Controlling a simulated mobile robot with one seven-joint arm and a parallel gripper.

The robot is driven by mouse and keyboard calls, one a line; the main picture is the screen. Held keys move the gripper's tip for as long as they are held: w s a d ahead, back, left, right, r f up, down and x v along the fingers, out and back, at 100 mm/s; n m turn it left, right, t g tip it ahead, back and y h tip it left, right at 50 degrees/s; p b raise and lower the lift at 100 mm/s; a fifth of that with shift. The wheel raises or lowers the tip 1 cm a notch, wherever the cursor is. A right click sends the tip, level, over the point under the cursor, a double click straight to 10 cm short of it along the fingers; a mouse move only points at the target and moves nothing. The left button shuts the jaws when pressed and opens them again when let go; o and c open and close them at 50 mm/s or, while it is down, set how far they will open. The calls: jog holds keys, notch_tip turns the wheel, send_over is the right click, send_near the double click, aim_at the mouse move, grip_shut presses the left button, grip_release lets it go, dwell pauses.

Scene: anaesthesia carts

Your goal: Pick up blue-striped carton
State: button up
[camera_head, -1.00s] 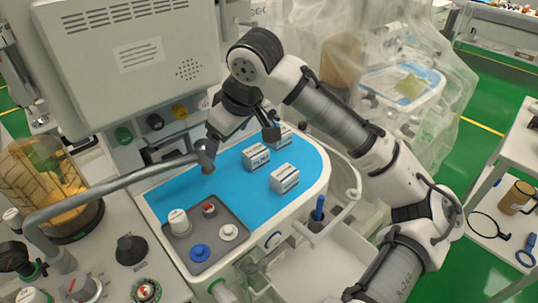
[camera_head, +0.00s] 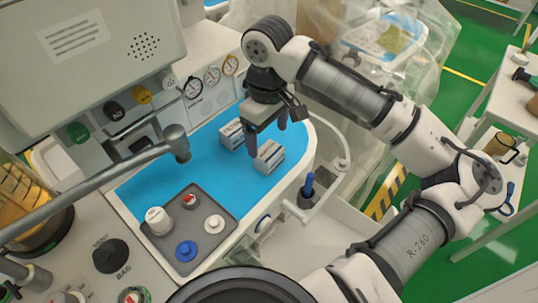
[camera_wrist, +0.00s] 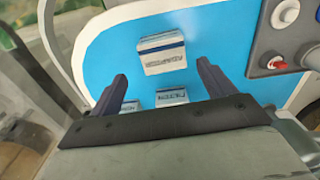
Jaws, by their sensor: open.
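Small white cartons with dark print stand on the blue worktop (camera_head: 205,165). The front carton (camera_head: 268,156) shows in the head view just below my gripper (camera_head: 266,133), and in the wrist view (camera_wrist: 163,53) just beyond the fingertips. A second carton (camera_head: 231,134) stands behind it to the left; it also shows in the wrist view (camera_wrist: 172,97), between the fingers. A third carton (camera_wrist: 130,107) is partly covered by the left finger there and is hidden in the head view. My gripper is open and empty, pointing down.
A grey tray (camera_head: 213,250) with several knobbed caps lies to the left of the cartons. A metal pipe arm (camera_head: 95,190) crosses at left, beside the machine's gauges (camera_head: 212,76). A white rail (camera_head: 335,135) runs along the worktop's right edge.

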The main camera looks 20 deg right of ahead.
aim_at(269, 150)
jog(key=f, duration=0.2)
jog(key=s+f+p, duration=0.1)
jog(key=f, duration=0.1)
jog(key=shift+f, duration=0.75)
jog(key=shift+c, duration=0.3)
jog(key=c, duration=1)
jog(key=shift+r, duration=0.15)
notch_tip(269, 150, up, 20)
jog(key=shift+f+b, duration=0.15)
jog(key=shift+b, duration=0.25)
